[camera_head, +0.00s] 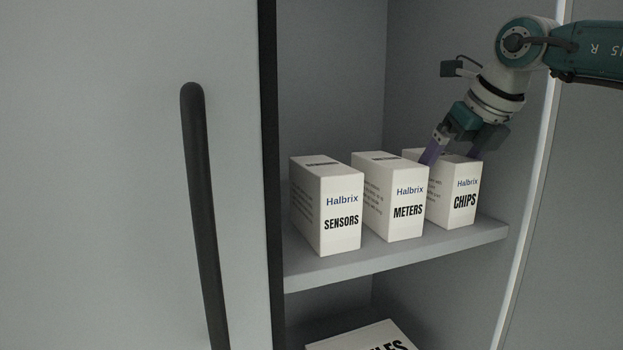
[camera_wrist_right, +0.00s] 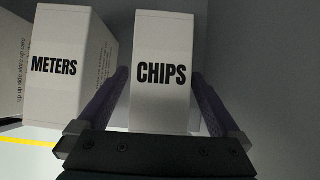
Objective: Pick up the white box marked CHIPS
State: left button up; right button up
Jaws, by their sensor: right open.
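The white box marked CHIPS (camera_head: 462,196) stands upright at the right end of the shelf row in the head view. It also shows upright in the middle of the right wrist view (camera_wrist_right: 163,45). My right gripper (camera_head: 452,158) reaches in from the upper right, at the top of this box. In the right wrist view the two purple fingers (camera_wrist_right: 160,98) are open, one on each side of the CHIPS box. I cannot tell whether they touch it. The left finger lies between the CHIPS and METERS boxes. My left gripper is in neither view.
The METERS box (camera_head: 402,213) stands close to the left of the CHIPS box, and the SENSORS box (camera_head: 340,217) further left. All are on a grey shelf (camera_head: 400,262). Another white box (camera_head: 362,338) is below. A door with a dark handle (camera_head: 197,200) is at left.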

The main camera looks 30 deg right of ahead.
jog(key=shift+x, duration=0.9)
grip_shut()
jog(key=shift+r, duration=0.1)
